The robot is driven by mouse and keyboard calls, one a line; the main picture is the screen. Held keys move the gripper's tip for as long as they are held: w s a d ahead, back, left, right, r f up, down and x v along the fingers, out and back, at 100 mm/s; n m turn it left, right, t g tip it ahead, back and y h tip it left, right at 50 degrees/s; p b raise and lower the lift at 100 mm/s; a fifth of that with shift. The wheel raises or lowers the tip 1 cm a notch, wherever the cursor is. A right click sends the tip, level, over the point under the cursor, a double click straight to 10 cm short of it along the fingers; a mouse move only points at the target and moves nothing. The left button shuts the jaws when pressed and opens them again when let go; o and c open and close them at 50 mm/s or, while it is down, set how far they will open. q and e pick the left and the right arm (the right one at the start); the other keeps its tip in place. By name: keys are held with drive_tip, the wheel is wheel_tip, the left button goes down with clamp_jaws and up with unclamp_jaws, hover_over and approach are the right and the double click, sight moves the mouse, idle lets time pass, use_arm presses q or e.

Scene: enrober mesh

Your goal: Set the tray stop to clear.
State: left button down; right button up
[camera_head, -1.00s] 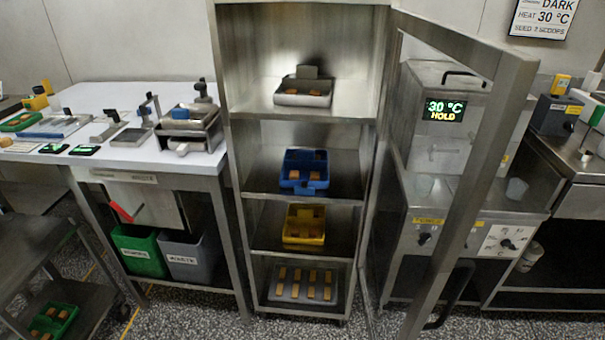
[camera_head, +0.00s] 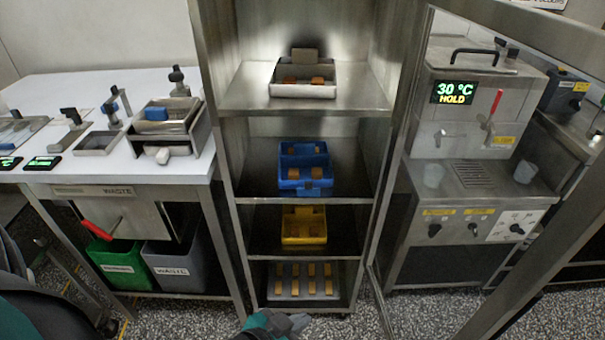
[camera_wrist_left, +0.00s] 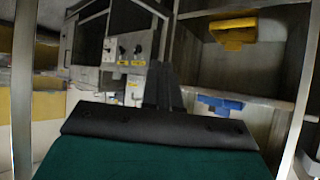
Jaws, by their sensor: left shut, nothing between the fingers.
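I cannot tell which part is the tray stop; no label for it can be read. The steel rack (camera_head: 384,160) stands open in the middle of the head view, with trays on its shelves. My left gripper (camera_head: 297,322) is low at the bottom edge of the head view, in front of the rack's lowest shelf. It is shut and empty. In the left wrist view its dark fingers (camera_wrist_left: 163,88) are together, apart from the rack's trays. That view looks upside down. My right gripper is not in view.
The rack holds a steel tray (camera_head: 304,91), a blue tray (camera_head: 306,185), a yellow tray (camera_head: 304,238) and a grey tray (camera_head: 303,293). The open door frame (camera_head: 400,140) stands before the machine (camera_head: 462,120) reading 30 °C HOLD. A white bench (camera_head: 95,172) is at left.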

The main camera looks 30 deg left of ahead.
use_arm(q)
drive_tip(key=shift+w, duration=0.15)
drive_tip(key=shift+f, duration=0.1)
drive_tip(key=w+a+r+n+g+h, duration=0.1)
drive_tip(key=w+a+r+n, duration=0.1)
drive_tip(key=w+a+r, duration=0.4)
drive_tip(key=w+a+r+n+g, duration=0.2)
drive_tip(key=w+a, duration=0.7)
drive_tip(key=w, duration=0.1)
drive_tip(key=w+a+r+n+b, duration=0.1)
drive_tip(key=a+r+n, duration=0.2)
drive_tip(key=a+r, duration=0.4)
wheel_tip(320, 180, up, 2)
drive_tip(key=shift+w+a+r+n+g, duration=0.15)
drive_tip(key=shift+w+a+n+g, duration=0.15)
drive_tip(key=shift+w+a+g, duration=0.1)
